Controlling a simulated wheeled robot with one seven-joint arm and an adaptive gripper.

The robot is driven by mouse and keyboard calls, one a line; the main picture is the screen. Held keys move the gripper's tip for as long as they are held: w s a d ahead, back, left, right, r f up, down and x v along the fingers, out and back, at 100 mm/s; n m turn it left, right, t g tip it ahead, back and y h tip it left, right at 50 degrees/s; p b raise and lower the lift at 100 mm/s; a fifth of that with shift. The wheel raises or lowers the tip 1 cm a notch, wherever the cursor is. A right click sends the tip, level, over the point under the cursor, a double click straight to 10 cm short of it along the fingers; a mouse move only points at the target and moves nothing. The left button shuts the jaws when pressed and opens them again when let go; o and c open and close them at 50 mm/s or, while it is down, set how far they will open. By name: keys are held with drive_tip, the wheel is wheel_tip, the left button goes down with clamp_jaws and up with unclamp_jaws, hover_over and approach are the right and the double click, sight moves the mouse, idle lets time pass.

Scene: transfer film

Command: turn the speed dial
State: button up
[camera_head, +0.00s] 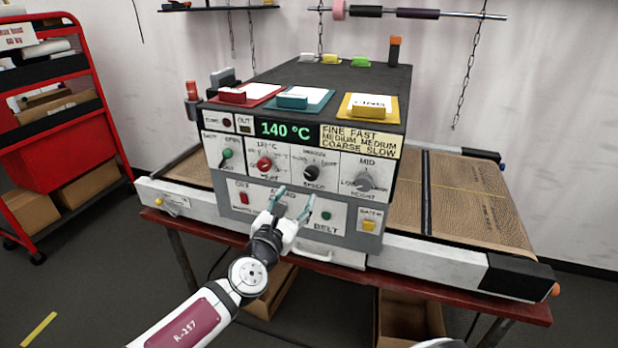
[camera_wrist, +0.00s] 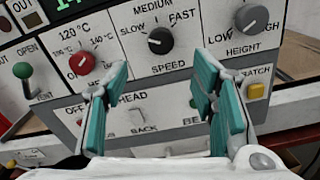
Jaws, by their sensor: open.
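The speed dial is a black round knob (camera_head: 311,172) on the white upper panel of the machine, labelled SPEED, with SLOW, MEDIUM and FAST around it. In the wrist view the speed dial (camera_wrist: 160,40) sits above and between my fingers, its light mark toward the left, near SLOW. My gripper (camera_head: 291,196) is open and empty, with teal finger pads, in front of the lower grey panel and below the dial. In the wrist view my gripper (camera_wrist: 160,85) has its fingers wide apart, and neither touches the dial.
A red heat knob (camera_head: 264,163) is left of the dial and a grey height knob (camera_head: 363,181) is right. A green-topped lever (camera_head: 227,154) is far left. A yellow batch button (camera_head: 369,225) is lower right. The display (camera_head: 286,130) reads 140 °C. A conveyor belt (camera_head: 480,200) extends right.

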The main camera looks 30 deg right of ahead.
sight(310, 176)
drive_tip(key=p+x, duration=0.2)
drive_tip(key=x, duration=0.9)
drive_tip(key=shift+c, duration=0.2)
drive_tip(key=c, duration=1.1)
